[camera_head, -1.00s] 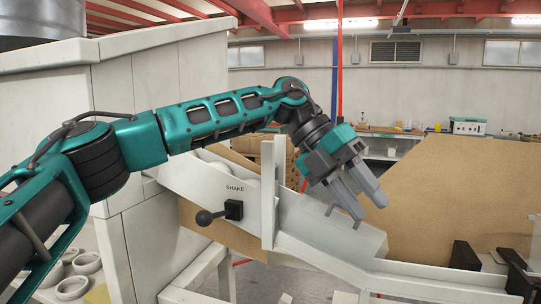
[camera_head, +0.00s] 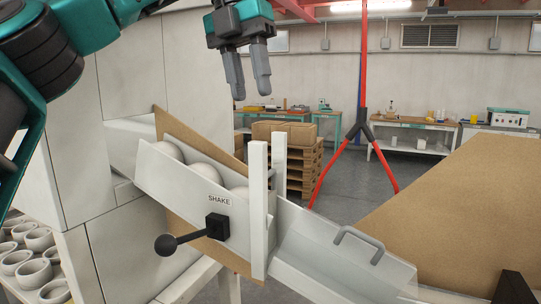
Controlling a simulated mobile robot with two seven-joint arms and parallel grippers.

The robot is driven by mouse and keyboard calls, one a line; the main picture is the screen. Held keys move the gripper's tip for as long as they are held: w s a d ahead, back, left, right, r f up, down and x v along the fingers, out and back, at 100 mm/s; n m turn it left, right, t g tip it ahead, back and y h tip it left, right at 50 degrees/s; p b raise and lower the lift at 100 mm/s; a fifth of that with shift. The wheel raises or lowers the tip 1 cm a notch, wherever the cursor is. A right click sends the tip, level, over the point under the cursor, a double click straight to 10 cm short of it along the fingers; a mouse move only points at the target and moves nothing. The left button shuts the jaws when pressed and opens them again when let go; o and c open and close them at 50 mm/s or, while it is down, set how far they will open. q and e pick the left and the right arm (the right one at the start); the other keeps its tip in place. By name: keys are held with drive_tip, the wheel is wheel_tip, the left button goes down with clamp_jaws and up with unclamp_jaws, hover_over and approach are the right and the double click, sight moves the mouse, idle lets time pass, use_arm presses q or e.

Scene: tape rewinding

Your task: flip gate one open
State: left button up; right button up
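A clear grey panel (camera_head: 325,250) with a bent grey handle (camera_head: 360,243) lies over the sloping white chute (camera_head: 160,190), to the right of two white upright posts (camera_head: 258,205). It is probably gate one, but no gate label shows. It lies flat along the slope, and I cannot tell whether it is open. My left gripper (camera_head: 252,95) hangs above and left of the panel, above the posts in the picture, fingers pointing down. The fingers are parted with nothing between them, and it touches nothing. My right gripper is not in view.
A black lever marked SHAKE (camera_head: 217,227) sticks out from the chute's near side. Several rounded white pieces (camera_head: 205,172) sit in the chute left of the posts. White rings (camera_head: 38,238) lie at lower left. A brown board (camera_head: 460,215) stands at right.

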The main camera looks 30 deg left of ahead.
use_arm(q)
drive_tip(key=shift+s+d+f, duration=0.1)
drive_tip(key=shift+d+f, duration=0.3)
drive_tip(key=shift+f, duration=1.6)
drive_tip(key=shift+d+f, duration=0.4)
drive_tip(key=shift+f, duration=1.65)
drive_tip(key=shift+s+d+f, duration=0.1)
drive_tip(key=shift+d+f, duration=0.3)
drive_tip(key=shift+f, duration=1.6)
drive_tip(key=shift+w, duration=0.1)
clamp_jaws()
